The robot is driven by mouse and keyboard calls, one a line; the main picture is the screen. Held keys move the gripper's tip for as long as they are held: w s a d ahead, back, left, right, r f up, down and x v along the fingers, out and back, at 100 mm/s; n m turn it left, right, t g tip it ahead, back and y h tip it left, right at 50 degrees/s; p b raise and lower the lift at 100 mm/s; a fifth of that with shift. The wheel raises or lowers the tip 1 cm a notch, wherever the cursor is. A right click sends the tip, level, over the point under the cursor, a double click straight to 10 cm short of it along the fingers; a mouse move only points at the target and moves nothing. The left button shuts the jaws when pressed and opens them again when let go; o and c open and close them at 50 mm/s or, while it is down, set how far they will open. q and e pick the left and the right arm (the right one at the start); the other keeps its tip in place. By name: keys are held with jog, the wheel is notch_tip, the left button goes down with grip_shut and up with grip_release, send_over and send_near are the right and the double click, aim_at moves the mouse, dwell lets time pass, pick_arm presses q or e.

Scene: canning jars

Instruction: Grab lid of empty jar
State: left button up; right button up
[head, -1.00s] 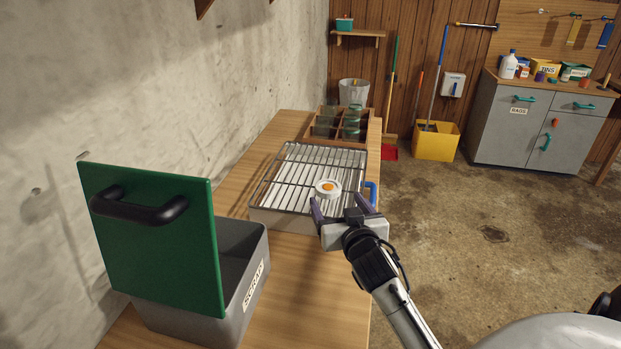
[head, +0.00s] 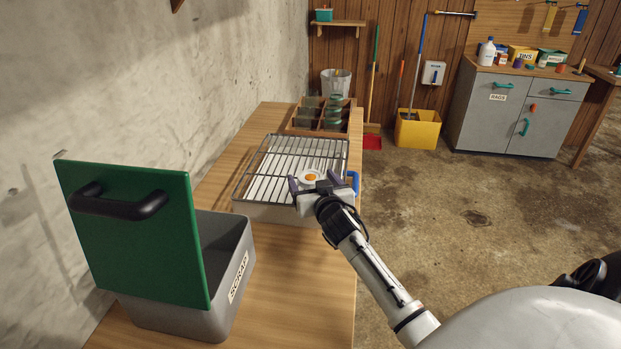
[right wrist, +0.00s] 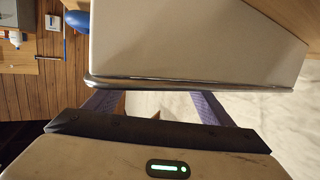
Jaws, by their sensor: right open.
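A small round white lid-like disc with an orange centre (head: 309,175) shows at the near end of the wire rack (head: 282,158). I cannot tell whether a jar is under it. My right gripper (head: 314,181) is open, its two purple fingers on either side of the disc in the head view; contact cannot be told. In the right wrist view, the purple fingers (right wrist: 155,108) reach toward a pale box side with a metal rim (right wrist: 190,84), and the disc does not show. Green-topped jars (head: 333,108) stand in a wooden divided crate (head: 290,128) behind the rack. My left gripper is out of view.
The rack lies over a pale tray (head: 262,212) with a blue handle (head: 353,181) at its right. A grey SCRAP bin (head: 225,275) with a raised green lid (head: 135,235) stands at the near left. Bare wooden bench (head: 300,270) lies between bin and tray.

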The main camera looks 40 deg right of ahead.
jog(key=c, duration=1.1)
